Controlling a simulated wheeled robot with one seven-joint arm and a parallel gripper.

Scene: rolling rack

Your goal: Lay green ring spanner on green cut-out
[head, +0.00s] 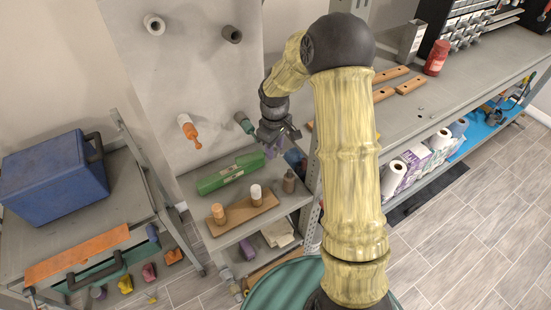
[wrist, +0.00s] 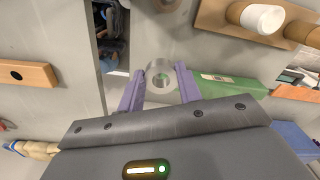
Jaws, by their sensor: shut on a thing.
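My gripper (head: 272,150) hangs at the end of my arm, above the right part of the rack's upper shelf and right of the green box. In the wrist view its purple fingers (wrist: 159,88) are shut on a grey ring-shaped thing with green in its hole, which fits the ring end of the green ring spanner (wrist: 151,84). The rest of the spanner is hidden or too small to tell. In the head view I cannot make out the spanner. I cannot make out a green cut-out in either view.
A green box (head: 222,177) and a wooden block with upright pegs (head: 240,216) lie on the rack shelf (head: 200,207). Pegs stick out of the panel behind. The workbench (head: 400,120) at right carries wooden bars and a red can (head: 436,58). A blue case (head: 52,178) stands left.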

